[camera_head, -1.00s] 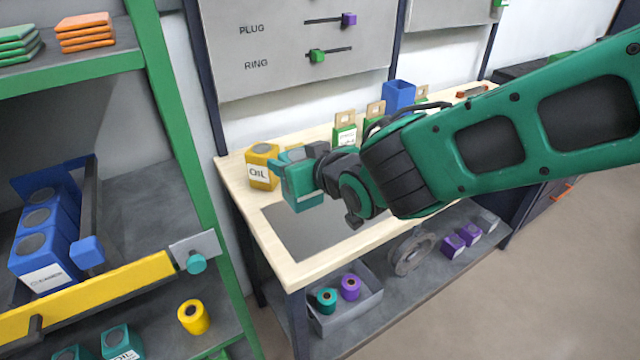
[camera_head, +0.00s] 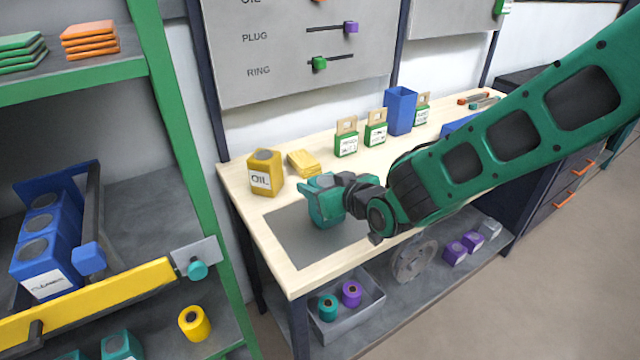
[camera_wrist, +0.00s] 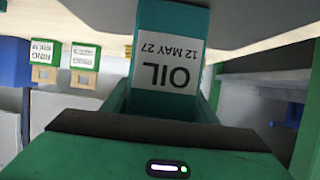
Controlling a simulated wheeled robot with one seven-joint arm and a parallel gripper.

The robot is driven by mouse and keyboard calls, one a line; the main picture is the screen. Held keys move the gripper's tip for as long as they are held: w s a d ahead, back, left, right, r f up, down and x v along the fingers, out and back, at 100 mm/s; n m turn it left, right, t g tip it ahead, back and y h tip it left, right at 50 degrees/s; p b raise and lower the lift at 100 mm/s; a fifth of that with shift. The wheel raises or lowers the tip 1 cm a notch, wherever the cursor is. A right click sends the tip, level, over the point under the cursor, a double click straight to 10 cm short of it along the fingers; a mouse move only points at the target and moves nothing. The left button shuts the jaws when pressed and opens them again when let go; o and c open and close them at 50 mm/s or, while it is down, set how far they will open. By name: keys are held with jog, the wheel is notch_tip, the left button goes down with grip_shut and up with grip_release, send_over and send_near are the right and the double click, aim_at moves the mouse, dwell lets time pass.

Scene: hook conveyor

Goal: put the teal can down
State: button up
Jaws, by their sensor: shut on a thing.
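The teal can (camera_head: 323,207) is at my gripper, over the grey mat (camera_head: 290,240) on the wooden bench. In the wrist view the teal can (camera_wrist: 171,55) fills the upper middle, its white label reading "OIL 12 MAY 27" upside down. My gripper (camera_head: 342,196) is shut on the can; it also shows at the bottom of the wrist view (camera_wrist: 163,110). The can looks roughly upright and low, at the mat. I cannot tell whether its base touches the mat.
A yellow oil can (camera_head: 265,173) and a yellow stack (camera_head: 303,163) stand behind on the bench. Green tagged blocks (camera_head: 346,143) and a blue bin (camera_head: 400,110) stand further back. The mat's front left is clear. A green shelf rack (camera_head: 185,130) stands at the left.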

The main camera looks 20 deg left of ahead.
jog(key=o, duration=1.4)
jog(key=v, duration=1.2)
jog(key=shift+d, duration=0.1)
